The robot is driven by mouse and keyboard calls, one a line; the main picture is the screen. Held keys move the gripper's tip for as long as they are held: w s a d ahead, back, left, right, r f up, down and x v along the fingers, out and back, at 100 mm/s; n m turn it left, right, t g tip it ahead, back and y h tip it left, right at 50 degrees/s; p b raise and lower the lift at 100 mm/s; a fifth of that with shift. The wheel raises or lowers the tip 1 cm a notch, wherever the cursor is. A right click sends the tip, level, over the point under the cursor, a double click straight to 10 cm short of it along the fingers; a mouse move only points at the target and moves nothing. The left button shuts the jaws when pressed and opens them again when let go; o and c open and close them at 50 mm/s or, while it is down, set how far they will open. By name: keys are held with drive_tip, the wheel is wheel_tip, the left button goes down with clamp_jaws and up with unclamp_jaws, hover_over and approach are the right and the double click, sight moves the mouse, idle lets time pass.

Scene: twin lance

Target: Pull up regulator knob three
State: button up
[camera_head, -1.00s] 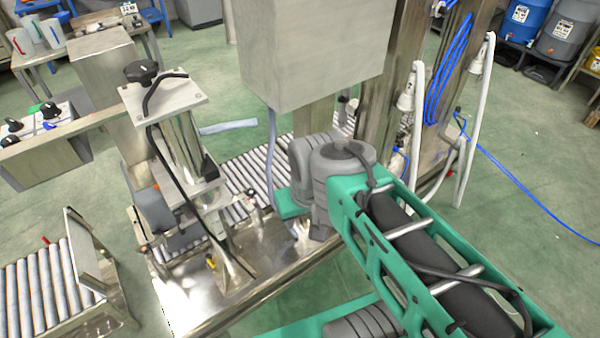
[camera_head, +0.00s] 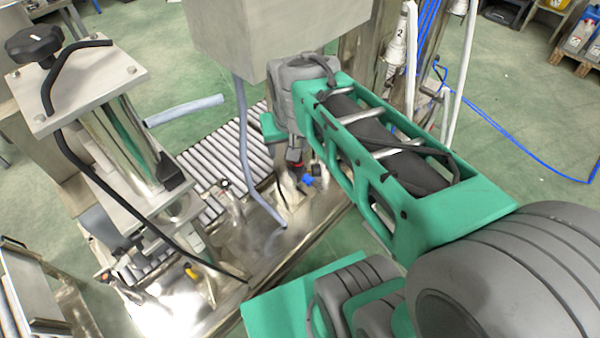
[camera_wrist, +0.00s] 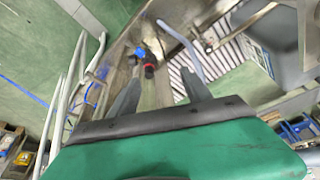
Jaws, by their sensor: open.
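A small regulator-like fitting with a black and red part (camera_head: 297,167) and a blue part (camera_head: 307,180) stands low on the machine, just below the end of my arm in the head view. In the wrist view the blue part (camera_wrist: 140,52) and the black and red part (camera_wrist: 150,68) appear ahead, between my fingers' directions. My gripper (camera_wrist: 160,74) is open with nothing between its fingers. A large black knob (camera_head: 33,45) tops the metal column at left, apart from my gripper. No number on any knob is readable, so I cannot tell which is three.
A grey metal box (camera_head: 275,40) hangs close beside my arm. A grey hose (camera_head: 243,140) runs down to the steel machine bed. A roller conveyor (camera_head: 225,165) lies behind the column. Blue and white hoses (camera_head: 408,50) hang on the right. Green floor beyond is open.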

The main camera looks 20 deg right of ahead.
drive_tip(key=w+d+f+m+b, duration=0.1)
drive_tip(key=w+d+f+b, duration=0.1)
drive_tip(key=f, duration=0.4)
drive_tip(key=w+d+f+b, duration=0.2)
drive_tip(key=w+f+b, duration=0.3)
drive_tip(key=f, duration=0.2)
drive_tip(key=w+d+f+m+h+b, duration=0.1)
drive_tip(key=w+d+f+b, duration=0.1)
drive_tip(key=f, duration=0.4)
drive_tip(key=shift+w+d+f+m+b, duration=0.1)
drive_tip(key=shift+w+d+m+b, duration=0.1)
drive_tip(key=shift+w+b, duration=0.3)
drive_tip(key=shift+w+d+f+m+b, duration=0.1)
drive_tip(key=shift+w+d+b, duration=0.1)
drive_tip(key=shift+w+b, duration=0.25)
clamp_jaws()
drive_tip(key=shift+s, duration=0.1)
drive_tip(key=shift+r+p, duration=0.75)
drive_tip(key=shift+p, duration=0.05)
drive_tip(key=shift+f, duration=0.15)
unclamp_jaws()
